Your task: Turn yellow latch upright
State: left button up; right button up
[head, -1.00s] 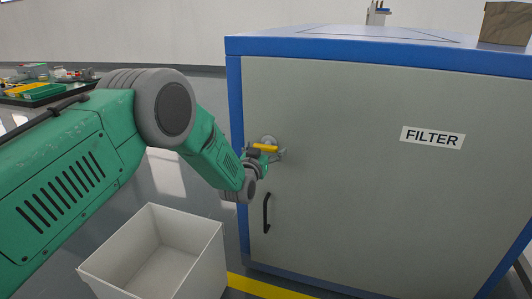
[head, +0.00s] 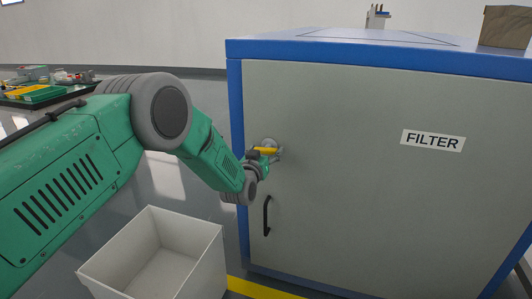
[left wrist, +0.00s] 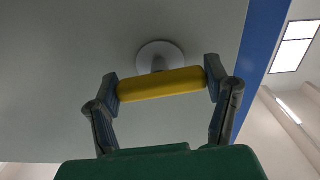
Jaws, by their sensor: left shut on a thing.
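The yellow latch (head: 266,151) sits on a round grey mount (head: 269,142) on the left part of the cabinet door. It lies roughly level in the head view. In the left wrist view the yellow latch (left wrist: 160,84) spans between both fingers of my left gripper (left wrist: 162,85), which is shut on its two ends. The mount shows just behind it in that view. In the head view my left gripper (head: 268,156) is small and partly hidden by its own wrist. My right gripper is not in view.
The grey cabinet door (head: 350,190) has a blue frame, a FILTER label (head: 433,140) and a black handle (head: 267,216) below the latch. An open white bin (head: 205,262) stands on the floor in front left. A cardboard box (head: 506,26) sits on top of the cabinet.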

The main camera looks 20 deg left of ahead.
pick_arm(q)
jog(key=n, duration=0.4)
jog(key=n+b, duration=0.1)
jog(key=n, duration=0.3)
jog(key=shift+f+n, duration=0.1)
jog(key=shift+n, duration=0.3)
jog(key=n+b, duration=0.1)
jog(key=n, duration=0.2)
jog(key=shift+n+b, duration=0.3)
jog(key=shift+b, duration=0.05)
jog(key=shift+n+b, duration=1.2)
jog(key=shift+n, duration=1)
jog(key=o, duration=1.1)
jog(key=shift+a, duration=0.1)
